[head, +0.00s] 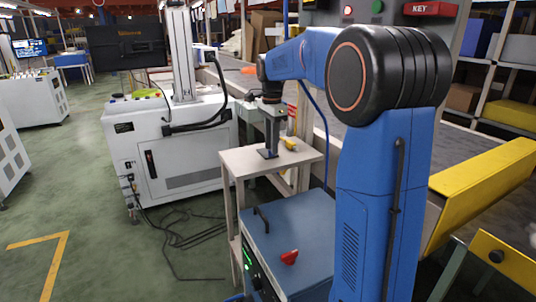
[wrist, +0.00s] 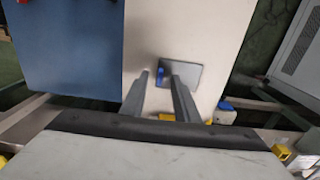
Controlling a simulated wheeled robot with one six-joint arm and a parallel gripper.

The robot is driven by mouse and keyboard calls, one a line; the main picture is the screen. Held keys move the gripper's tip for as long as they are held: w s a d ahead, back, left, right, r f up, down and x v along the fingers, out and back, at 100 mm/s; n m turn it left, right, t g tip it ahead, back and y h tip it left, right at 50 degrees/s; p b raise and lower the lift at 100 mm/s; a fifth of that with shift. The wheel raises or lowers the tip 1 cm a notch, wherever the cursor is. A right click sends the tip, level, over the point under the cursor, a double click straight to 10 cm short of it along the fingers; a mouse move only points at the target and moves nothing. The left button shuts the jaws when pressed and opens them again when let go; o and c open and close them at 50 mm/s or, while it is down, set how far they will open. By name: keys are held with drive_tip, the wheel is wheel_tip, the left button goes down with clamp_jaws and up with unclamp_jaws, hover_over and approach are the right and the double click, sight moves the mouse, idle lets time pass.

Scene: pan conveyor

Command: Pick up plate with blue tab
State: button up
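The plate is a small dark grey rectangle (wrist: 187,76) lying on the pale top of a small stand, and it also shows in the head view (head: 267,154). Its blue tab (wrist: 160,76) is at the plate's left side in the wrist view, appearing between my two fingertips. My gripper (wrist: 160,77) is open, with its fingers apart and nothing held. In the head view my gripper (head: 271,138) points down just over the plate. I cannot tell whether the fingers touch the plate or tab; the tab is not clear in the head view.
The pale stand (head: 305,157) is next to a blue cabinet (head: 315,222) with a red knob. A yellow item (head: 290,144) is at the stand's far edge. The grey conveyor (head: 238,80) runs behind, and a white machine (head: 170,150) stands left.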

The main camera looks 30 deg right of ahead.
drive_tip(key=shift+f, duration=0.7)
clamp_jaws()
drive_tip(key=shift+r, duration=0.1)
